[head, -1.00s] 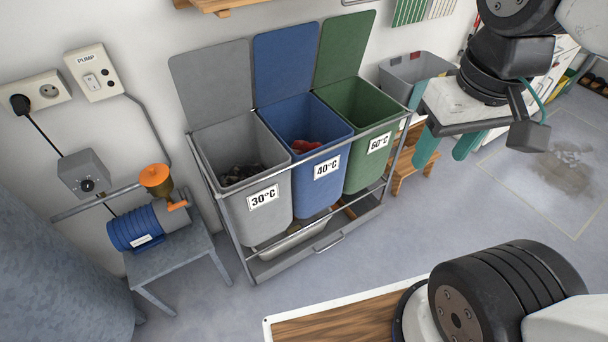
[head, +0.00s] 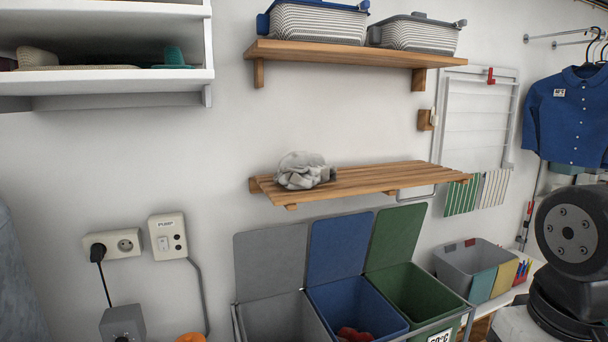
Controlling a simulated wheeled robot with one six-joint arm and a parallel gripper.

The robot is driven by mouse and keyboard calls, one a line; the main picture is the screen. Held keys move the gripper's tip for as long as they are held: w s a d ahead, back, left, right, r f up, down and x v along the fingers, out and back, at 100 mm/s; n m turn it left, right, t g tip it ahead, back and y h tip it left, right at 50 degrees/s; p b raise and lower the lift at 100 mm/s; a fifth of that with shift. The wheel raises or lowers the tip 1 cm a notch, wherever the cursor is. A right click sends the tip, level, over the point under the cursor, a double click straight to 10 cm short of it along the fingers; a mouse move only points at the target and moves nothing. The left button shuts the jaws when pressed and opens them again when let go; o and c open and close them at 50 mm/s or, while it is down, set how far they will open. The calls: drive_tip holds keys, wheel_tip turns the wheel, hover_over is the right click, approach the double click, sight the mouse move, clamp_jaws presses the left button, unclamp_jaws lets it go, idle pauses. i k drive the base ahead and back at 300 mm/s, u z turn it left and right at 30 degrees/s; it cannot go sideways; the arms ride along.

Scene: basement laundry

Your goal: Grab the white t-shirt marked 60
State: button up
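A crumpled white-grey cloth (head: 303,171) lies on the left end of the slatted wooden shelf (head: 375,181) above the bins. It may be the white t-shirt, but no 60 mark shows on it. My gripper is out of the picture; only dark and white links of my arm show at the right edge.
Grey (head: 270,318), blue (head: 345,300) and green (head: 420,292) bins with raised lids stand below the shelf. Red cloth (head: 355,334) lies in the blue bin. A grey box (head: 462,262) stands right of the bins. A higher shelf (head: 350,54) holds baskets. A blue shirt (head: 568,112) hangs at right.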

sight(298, 170)
drive_tip(key=u, duration=0.05)
drive_tip(key=k, duration=0.35)
drive_tip(key=z, duration=0.95)
drive_tip(key=i, duration=0.9)
drive_tip(key=u, duration=0.75)
drive_tip(key=i, duration=0.8)
drive_tip(key=u, duration=0.7)
